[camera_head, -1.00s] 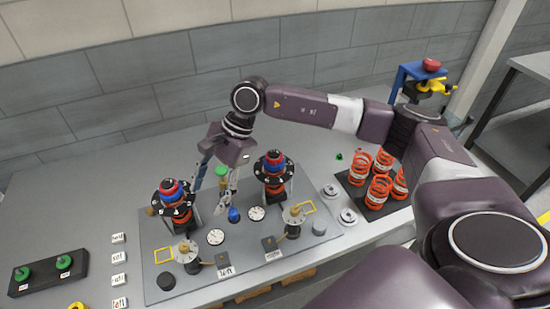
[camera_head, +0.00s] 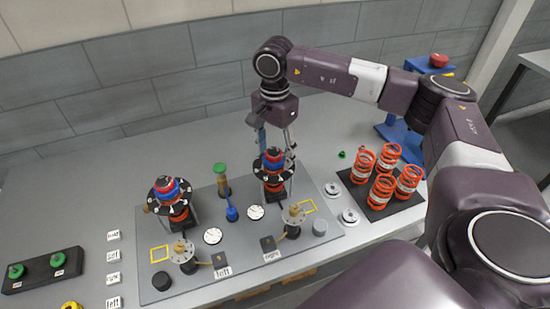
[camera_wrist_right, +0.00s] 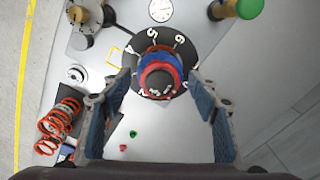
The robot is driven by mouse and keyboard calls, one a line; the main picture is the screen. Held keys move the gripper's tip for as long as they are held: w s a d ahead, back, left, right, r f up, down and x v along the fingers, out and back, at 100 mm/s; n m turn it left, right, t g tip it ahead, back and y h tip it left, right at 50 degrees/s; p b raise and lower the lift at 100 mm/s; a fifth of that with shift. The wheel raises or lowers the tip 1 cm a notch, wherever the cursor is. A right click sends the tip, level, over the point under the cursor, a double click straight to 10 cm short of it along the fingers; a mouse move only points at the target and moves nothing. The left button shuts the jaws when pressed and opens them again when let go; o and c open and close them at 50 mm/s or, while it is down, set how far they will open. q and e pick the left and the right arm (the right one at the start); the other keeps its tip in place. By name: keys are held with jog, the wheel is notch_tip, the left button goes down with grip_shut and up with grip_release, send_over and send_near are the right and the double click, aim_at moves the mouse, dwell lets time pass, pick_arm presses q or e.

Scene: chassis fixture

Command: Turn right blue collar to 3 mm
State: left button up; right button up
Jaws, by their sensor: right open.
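The right fixture unit carries a blue collar (camera_head: 273,167) under a red top (camera_head: 274,155), above a black numbered ring. In the right wrist view the blue collar (camera_wrist_right: 148,57) shows as a band behind the red top (camera_wrist_right: 160,77), with the numbered black ring (camera_wrist_right: 180,48) around it. My right gripper (camera_head: 275,146) is open over this unit, pointing down. In the wrist view its two fingers (camera_wrist_right: 160,88) stand on either side of the red top, with gaps to both. The collar's exact setting is too small to read. My left gripper is out of view.
A similar left unit (camera_head: 168,188) stands on the same grey plate (camera_head: 205,262). A green-topped post (camera_head: 221,178) and a blue-knobbed part (camera_head: 231,212) stand between the units. Orange springs (camera_head: 383,178) sit on a black mat to the right. The table behind is clear.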

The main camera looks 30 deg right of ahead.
jog(key=shift+s+a+f, duration=0.1)
jog(key=shift+a+f, duration=0.15)
jog(key=shift+f, duration=0.15)
jog(key=shift+a+r, duration=0.1)
jog(key=shift+d+f+n+b, duration=0.25)
jog(key=shift+n+b, duration=0.1)
jog(key=shift+n, duration=0.15)
jog(key=n+b, duration=0.1)
jog(key=n, duration=0.4)
jog(key=shift+a+b, duration=0.2)
jog(key=shift+b, duration=0.2)
jog(key=n, duration=0.3)
jog(key=shift+r+b, duration=0.15)
jog(key=shift+b, duration=0.25)
jog(key=n+b, duration=0.1)
jog(key=n, duration=0.2)
jog(key=shift+n, duration=0.9)
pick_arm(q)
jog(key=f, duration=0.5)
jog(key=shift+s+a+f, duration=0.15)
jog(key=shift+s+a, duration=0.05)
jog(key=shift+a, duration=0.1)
